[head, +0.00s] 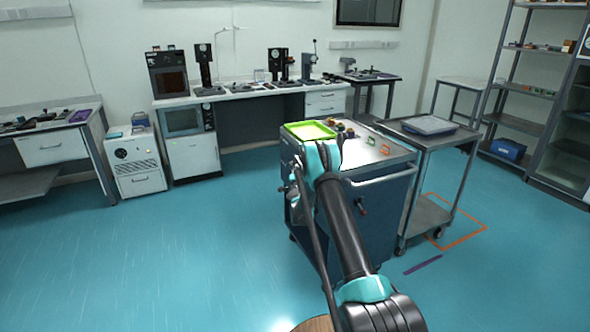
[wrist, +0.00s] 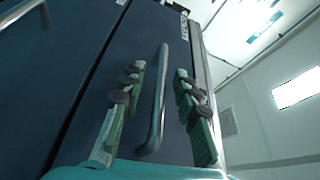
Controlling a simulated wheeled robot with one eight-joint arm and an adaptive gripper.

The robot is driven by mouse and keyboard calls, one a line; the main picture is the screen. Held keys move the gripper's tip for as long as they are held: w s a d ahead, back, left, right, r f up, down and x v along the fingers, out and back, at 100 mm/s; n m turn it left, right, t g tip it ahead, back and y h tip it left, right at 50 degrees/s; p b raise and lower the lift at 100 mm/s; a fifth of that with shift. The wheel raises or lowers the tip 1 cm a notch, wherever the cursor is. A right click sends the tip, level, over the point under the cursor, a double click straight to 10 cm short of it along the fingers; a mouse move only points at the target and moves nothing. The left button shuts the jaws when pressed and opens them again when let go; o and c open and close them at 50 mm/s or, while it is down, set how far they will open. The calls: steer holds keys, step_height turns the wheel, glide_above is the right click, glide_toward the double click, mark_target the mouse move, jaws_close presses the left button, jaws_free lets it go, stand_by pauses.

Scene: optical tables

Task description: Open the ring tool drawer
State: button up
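The dark blue drawer front (wrist: 110,45) fills the left and middle of the wrist view. Its long bar handle (wrist: 160,90) runs nearly upright there. My gripper (wrist: 159,70) is open, with one green-padded finger on each side of the handle. A gap shows between handle and fingers, so it is not gripped. A small label (wrist: 184,28) sits near the drawer's edge. I cannot read whether it says ring tool.
A green tray (head: 309,131) and small parts stand on the cart top. A grey trolley (head: 425,210) stands close on its right. The blue floor (head: 170,260) to the left is clear.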

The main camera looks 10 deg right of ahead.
steer(key=shift+c, duration=0.6)
jaws_close()
steer(key=s+a, duration=0.3)
steer(key=a, duration=0.7)
steer(key=s+a, duration=0.3)
steer(key=a, duration=0.7)
steer(key=s+a, duration=0.4)
steer(key=a, duration=0.6)
steer(key=shift+a, duration=0.3)
steer(key=shift+o, duration=0.6)
jaws_free()
steer(key=shift+s, duration=0.1)
steer(key=s+f, duration=0.1)
steer(key=s, duration=1)
steer(key=shift+s+a, duration=0.4)
steer(key=shift+a, duration=0.05)
